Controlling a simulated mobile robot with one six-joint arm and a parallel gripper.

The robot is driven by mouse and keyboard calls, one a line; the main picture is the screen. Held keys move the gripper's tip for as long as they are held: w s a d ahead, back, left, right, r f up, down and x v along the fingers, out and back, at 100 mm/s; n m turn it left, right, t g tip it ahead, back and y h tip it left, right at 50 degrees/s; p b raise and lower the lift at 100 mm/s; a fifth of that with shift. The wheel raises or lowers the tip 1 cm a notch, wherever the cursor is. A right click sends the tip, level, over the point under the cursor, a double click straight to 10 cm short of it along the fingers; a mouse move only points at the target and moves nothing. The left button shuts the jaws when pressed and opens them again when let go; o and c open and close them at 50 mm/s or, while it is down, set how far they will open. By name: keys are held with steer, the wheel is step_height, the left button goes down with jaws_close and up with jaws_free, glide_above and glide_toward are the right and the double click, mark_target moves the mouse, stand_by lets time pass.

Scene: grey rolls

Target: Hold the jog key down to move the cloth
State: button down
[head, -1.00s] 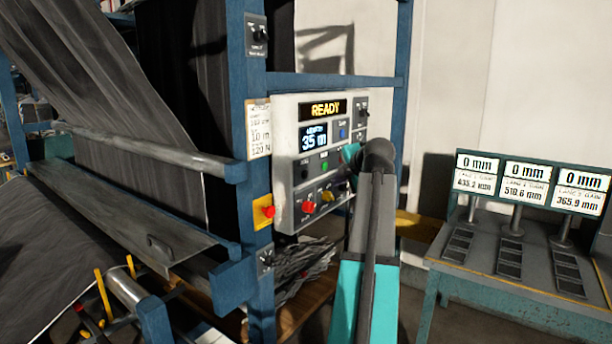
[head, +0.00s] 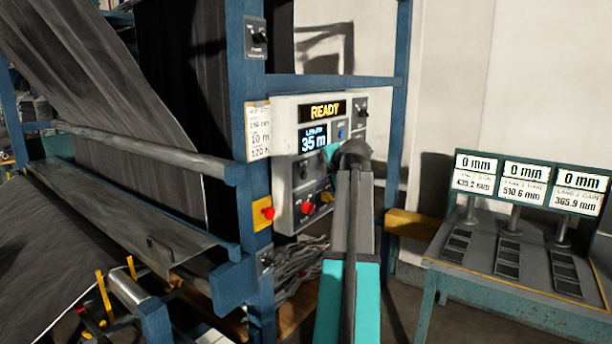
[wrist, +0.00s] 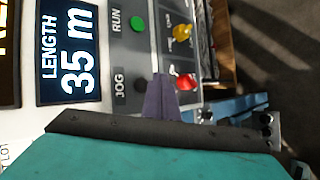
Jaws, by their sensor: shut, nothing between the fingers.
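The control panel (head: 284,120) shows READY and LENGTH 35 m. The jog key (wrist: 141,86) is a black round button beside the JOG label in the wrist view; it also shows in the head view (head: 303,171). My gripper (wrist: 162,77) is shut and empty, its tips in front of the panel beside the jog key. Whether they touch the panel cannot be told. In the head view my gripper (head: 332,152) covers part of the panel's right side. The dark grey cloth (head: 110,110) hangs down the machine at the left.
A green RUN button (wrist: 137,22), a yellow knob (wrist: 182,32) and a red button (wrist: 186,82) sit near the jog key. Another red button (head: 267,212) is on the blue frame post (head: 258,185). A bench (head: 500,285) with gauge displays stands at the right.

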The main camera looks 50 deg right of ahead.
mark_target(304, 176)
steer(key=shift+w+b, duration=0.35)
steer(key=shift+w, duration=1)
